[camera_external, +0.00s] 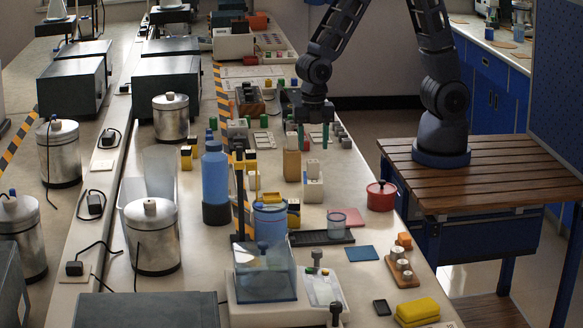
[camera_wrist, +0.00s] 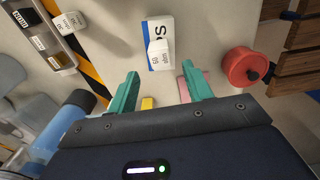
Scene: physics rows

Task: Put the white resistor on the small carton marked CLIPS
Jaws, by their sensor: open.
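The white resistor (camera_wrist: 158,54), a small white block with dark print, rests on a white carton (camera_wrist: 161,27) with a blue stripe. Large dark letters show on the carton, partly covered by the block; I cannot read the whole word. In the external view the resistor (camera_external: 313,168) stands on top of the carton (camera_external: 313,190), on the bench right of a tan block. My gripper (camera_external: 313,136) is above and behind them, fingers pointing down. In the wrist view its teal fingers (camera_wrist: 160,88) are spread and empty, apart from the resistor.
A red pot (camera_external: 381,196) stands to the right. A tan block (camera_external: 292,165) stands close left of the carton. A blue bottle (camera_external: 215,175) and a dark tray (camera_external: 322,238) with a clear cup are nearby. A pink card (camera_wrist: 184,92) lies near the fingers.

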